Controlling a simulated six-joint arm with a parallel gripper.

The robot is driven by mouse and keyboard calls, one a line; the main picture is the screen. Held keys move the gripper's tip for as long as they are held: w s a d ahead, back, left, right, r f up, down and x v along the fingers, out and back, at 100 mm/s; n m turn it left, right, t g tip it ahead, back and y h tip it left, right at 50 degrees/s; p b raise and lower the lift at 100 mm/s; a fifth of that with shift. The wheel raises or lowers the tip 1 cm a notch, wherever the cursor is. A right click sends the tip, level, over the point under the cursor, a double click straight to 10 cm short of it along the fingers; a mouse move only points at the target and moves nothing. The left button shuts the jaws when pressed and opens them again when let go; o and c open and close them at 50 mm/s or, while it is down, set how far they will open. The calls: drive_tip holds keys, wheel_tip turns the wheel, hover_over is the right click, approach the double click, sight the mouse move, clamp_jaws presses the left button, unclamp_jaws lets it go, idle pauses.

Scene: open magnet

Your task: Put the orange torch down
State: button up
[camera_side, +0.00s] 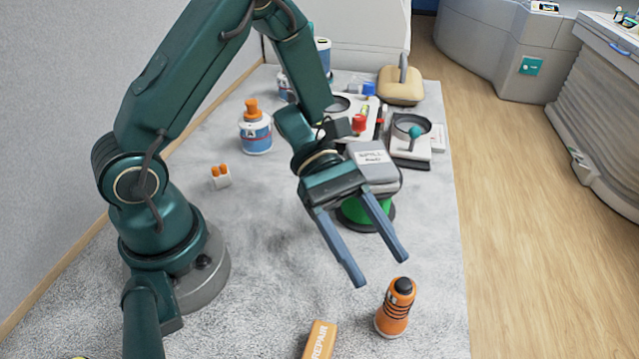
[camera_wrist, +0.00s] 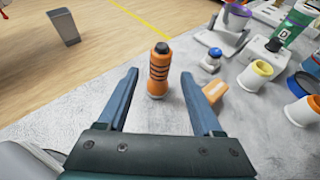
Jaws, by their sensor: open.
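The orange torch (camera_side: 395,308) stands upright on the grey surface near the front right, with dark bands around its body and a black top. It also shows in the wrist view (camera_wrist: 159,72), just beyond and between my fingertips. My gripper (camera_side: 382,264) is open and empty, its two long blue-grey fingers spread apart above the surface. In the side view the torch stands a little in front of and below the fingers, apart from them. In the wrist view the fingers (camera_wrist: 160,80) lie either side of the torch's line, not closed on it.
An orange box marked REPAIR (camera_side: 320,341) lies left of the torch. A bottle with an orange cap (camera_side: 257,135) and a small block with orange pegs (camera_side: 220,177) stand farther back. Several fixtures crowd the back. The surface's right edge runs near the torch.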

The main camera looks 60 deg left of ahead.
drive_tip(key=shift+v, duration=1.35)
